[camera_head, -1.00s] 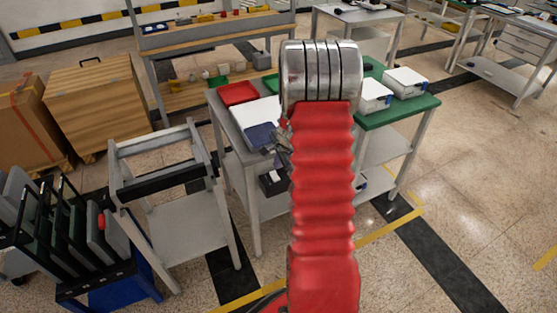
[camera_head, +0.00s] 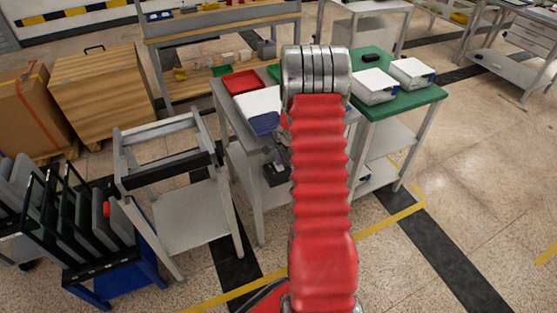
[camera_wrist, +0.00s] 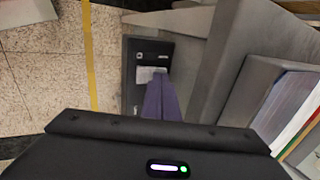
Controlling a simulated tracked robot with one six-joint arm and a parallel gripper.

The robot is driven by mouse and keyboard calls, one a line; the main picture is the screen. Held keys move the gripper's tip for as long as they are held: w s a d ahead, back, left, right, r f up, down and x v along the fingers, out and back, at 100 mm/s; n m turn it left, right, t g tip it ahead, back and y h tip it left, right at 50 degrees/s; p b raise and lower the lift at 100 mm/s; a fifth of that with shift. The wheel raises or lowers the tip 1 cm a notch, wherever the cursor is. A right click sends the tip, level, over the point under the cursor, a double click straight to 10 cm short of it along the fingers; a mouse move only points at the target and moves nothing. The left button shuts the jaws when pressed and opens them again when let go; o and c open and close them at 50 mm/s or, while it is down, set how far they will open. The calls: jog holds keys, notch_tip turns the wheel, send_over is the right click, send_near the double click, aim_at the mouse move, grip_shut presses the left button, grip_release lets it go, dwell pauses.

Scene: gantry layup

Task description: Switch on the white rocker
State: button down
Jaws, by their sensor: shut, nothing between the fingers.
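The white rocker (camera_wrist: 148,75) shows in the wrist view on a dark panel (camera_wrist: 133,98), which has small pale markings above the rocker. My gripper (camera_wrist: 160,76) shows as two purple fingers pressed together, shut and empty. Its tips overlap the right end of the rocker in the picture; I cannot tell whether they touch it. The fingers hide the panel's lower right part. In the head view a dark box (camera_head: 276,175) hangs under the grey table, partly behind my red arm. The rocker cannot be made out there.
The grey table (camera_head: 233,107) carries a red tray (camera_head: 244,82) and a white-and-blue item. A green-topped table (camera_head: 413,100) with white boxes (camera_head: 374,86) stands to the right. A grey cart (camera_head: 195,220) stands close on the left. Open floor lies at the right.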

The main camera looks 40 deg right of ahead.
jog(key=shift+w, duration=0.1)
jog(key=shift+f, duration=0.1)
jog(key=shift+s+a, duration=0.2)
jog(key=shift+s, duration=0.65)
jog(key=shift+f, duration=0.1)
jog(key=v, duration=1.4)
jog(key=shift+w+a, duration=0.1)
dwell(0.4)
